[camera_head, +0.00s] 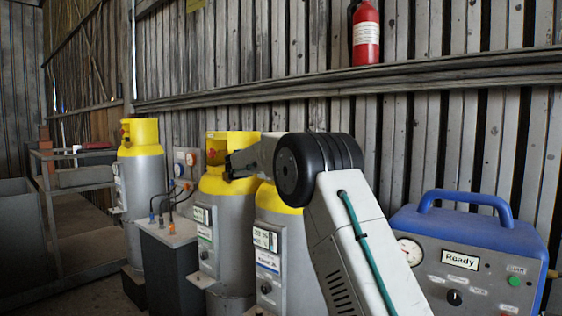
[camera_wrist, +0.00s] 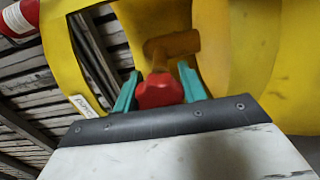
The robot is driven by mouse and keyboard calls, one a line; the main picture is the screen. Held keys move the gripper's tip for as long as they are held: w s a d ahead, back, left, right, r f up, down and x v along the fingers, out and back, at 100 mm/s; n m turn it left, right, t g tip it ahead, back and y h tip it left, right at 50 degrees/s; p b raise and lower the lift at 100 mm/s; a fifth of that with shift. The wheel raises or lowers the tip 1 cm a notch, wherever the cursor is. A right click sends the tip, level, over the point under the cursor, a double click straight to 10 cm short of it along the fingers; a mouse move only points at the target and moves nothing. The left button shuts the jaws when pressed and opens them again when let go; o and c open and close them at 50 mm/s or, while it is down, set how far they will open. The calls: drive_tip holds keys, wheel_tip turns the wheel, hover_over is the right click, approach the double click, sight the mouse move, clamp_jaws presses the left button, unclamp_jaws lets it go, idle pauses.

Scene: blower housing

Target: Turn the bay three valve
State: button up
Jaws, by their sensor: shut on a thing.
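My gripper (camera_wrist: 159,80) shows in the wrist view with its two teal fingers on either side of a red valve knob (camera_wrist: 160,92). The fingers are shut on the knob. A brass-coloured valve body (camera_wrist: 172,45) sits behind it, inside a yellow collar (camera_wrist: 228,45). In the head view my gripper (camera_head: 229,168) is at the yellow collar of the middle gas cylinder (camera_head: 236,236), overlapping it. The front cylinder (camera_head: 285,236) is partly hidden by my arm. A third cylinder (camera_head: 146,200) with a red valve knob stands farther left.
A grey box (camera_head: 168,240) with hoses stands between the left and middle cylinders. A blue and grey machine (camera_head: 470,250) reading "Ready" stands at the right. A red fire extinguisher (camera_head: 366,35) is on the wall rail. A grey metal rack (camera_head: 75,180) stands at the left.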

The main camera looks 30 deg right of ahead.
drive_tip(key=n, duration=0.5)
drive_tip(key=shift+n, duration=0.3)
idle(0.4)
drive_tip(key=o, duration=1)
drive_tip(key=shift+a, duration=0.1)
drive_tip(key=shift+c, duration=0.2)
drive_tip(key=v, duration=0.7)
drive_tip(key=shift+a, duration=0.35)
drive_tip(key=shift+s, duration=0.1)
